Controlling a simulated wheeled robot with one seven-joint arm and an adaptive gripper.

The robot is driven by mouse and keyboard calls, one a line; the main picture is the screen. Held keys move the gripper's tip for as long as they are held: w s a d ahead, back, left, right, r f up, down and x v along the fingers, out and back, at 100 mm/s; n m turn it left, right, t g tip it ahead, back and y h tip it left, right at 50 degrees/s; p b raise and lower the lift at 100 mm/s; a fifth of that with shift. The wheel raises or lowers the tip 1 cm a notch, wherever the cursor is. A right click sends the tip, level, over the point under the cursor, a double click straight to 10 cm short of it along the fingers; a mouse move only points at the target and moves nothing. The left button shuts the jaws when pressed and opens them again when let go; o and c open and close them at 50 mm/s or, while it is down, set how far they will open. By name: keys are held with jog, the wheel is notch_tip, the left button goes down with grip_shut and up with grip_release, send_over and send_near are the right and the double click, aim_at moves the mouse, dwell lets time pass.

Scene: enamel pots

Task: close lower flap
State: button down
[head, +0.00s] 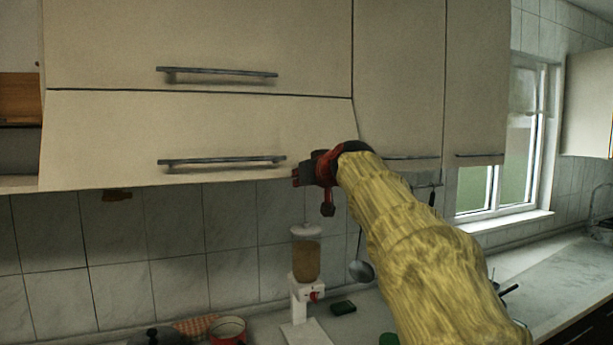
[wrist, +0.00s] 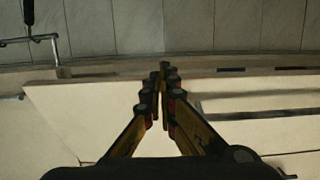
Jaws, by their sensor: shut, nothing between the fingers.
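The lower flap (head: 110,130) is a cream cabinet front with a grey bar handle (head: 222,161). It stands slightly ajar, its bottom edge tilted outward from the cabinet, with a slanting gap at its right side. My gripper (head: 299,176) is in front of the flap's lower right corner, just right of the handle's end. Its fingers are together and hold nothing. In the wrist view the closed fingertips (wrist: 163,72) lie over the flap's bottom edge, with the flap (wrist: 75,110) spreading below them. I cannot tell whether they touch it.
The upper flap (head: 110,40) above is shut. Tall cabinet doors (head: 398,80) stand to the right. Below are a dispenser (head: 306,258), a hanging ladle (head: 361,270) and a red pot (head: 228,330). The tiled wall below the flap is mostly clear.

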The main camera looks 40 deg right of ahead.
jog(key=x, duration=0.8)
jog(key=shift+w+f, duration=0.2)
jog(key=shift+f, duration=0.1)
